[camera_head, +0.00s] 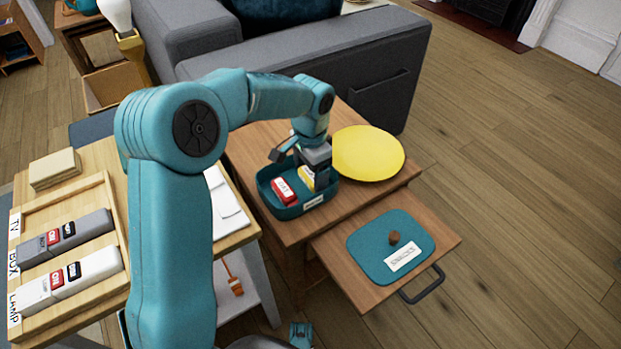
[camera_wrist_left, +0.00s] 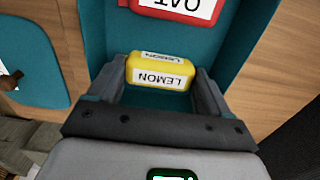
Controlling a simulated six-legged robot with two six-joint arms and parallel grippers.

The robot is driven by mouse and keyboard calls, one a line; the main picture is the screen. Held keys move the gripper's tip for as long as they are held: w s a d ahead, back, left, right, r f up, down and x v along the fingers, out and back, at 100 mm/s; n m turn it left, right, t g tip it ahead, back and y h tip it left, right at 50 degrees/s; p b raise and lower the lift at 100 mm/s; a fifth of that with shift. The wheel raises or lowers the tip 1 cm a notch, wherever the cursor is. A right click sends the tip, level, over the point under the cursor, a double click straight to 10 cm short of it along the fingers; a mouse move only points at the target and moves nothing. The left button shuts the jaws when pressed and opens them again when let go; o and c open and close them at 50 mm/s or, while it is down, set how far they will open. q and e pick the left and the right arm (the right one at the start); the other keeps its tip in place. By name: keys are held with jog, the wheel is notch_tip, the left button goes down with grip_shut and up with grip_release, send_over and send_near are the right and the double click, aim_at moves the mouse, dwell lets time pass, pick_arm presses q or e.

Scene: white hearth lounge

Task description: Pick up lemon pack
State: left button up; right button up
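The yellow lemon pack (camera_wrist_left: 160,73), with a white LEMON label, lies in a teal tray (camera_head: 268,193) on the wooden side table. In the head view a small part of the pack (camera_head: 306,178) shows beside my left gripper (camera_head: 314,180), which reaches down into the tray. In the left wrist view the pack sits between the two fingers of my left gripper (camera_wrist_left: 160,88), close to both. Whether the fingers press on it cannot be told.
A red pack labelled OAT (camera_head: 283,190) lies beside the lemon pack. A grey sofa (camera_head: 350,60) stands behind.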

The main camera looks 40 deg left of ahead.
pick_arm(q)
jog(key=shift+c, duration=1)
jog(key=shift+r, duration=0.1)
